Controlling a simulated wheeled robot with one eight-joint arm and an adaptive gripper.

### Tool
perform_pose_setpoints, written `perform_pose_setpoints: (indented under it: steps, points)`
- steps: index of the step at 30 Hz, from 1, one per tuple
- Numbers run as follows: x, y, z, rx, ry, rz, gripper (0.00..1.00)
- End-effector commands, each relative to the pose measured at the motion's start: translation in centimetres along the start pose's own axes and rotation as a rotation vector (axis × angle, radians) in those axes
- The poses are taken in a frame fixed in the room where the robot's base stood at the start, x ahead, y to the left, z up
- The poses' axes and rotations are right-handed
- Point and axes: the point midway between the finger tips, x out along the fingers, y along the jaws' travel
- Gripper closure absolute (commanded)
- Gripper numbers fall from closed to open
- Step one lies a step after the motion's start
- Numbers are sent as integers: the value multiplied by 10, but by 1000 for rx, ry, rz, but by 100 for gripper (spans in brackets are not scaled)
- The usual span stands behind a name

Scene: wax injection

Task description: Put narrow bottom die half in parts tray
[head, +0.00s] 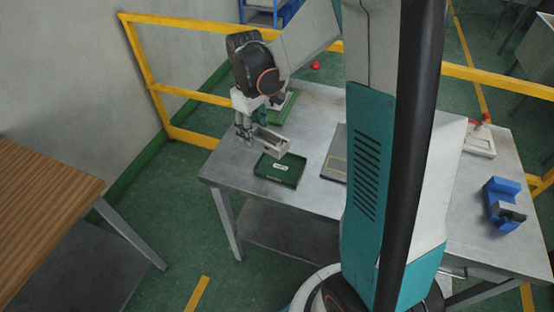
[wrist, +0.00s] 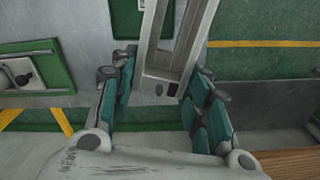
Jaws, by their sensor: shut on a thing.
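The narrow bottom die half (head: 271,142) is a grey, narrow block with a long hollow. In the wrist view the die half (wrist: 158,73) runs up and out of the frame from between the teal finger pads. The tray has a white label and looks otherwise empty. The exact height of the die half above the tray is hard to tell.
Another green tray (head: 285,107) with a light part sits behind my gripper. A grey plate with a yellow line (head: 336,155) lies to the right of the parts tray. A blue fixture (head: 501,199) stands on the table's right. The table's left edge is close to my gripper.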

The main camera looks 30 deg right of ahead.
Motion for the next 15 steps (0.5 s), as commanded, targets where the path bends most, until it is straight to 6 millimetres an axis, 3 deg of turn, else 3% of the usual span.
perform_pose_setpoints:
  steps: [1,3,8,11,15]
  points:
    - [-19,10,7,-45,0,0,96]
    - [-36,20,13,-114,0,0,96]
    - [-58,32,23,-212,1,0,96]
    - [-52,35,25,-233,1,0,96]
    - [-22,35,24,-236,1,0,96]
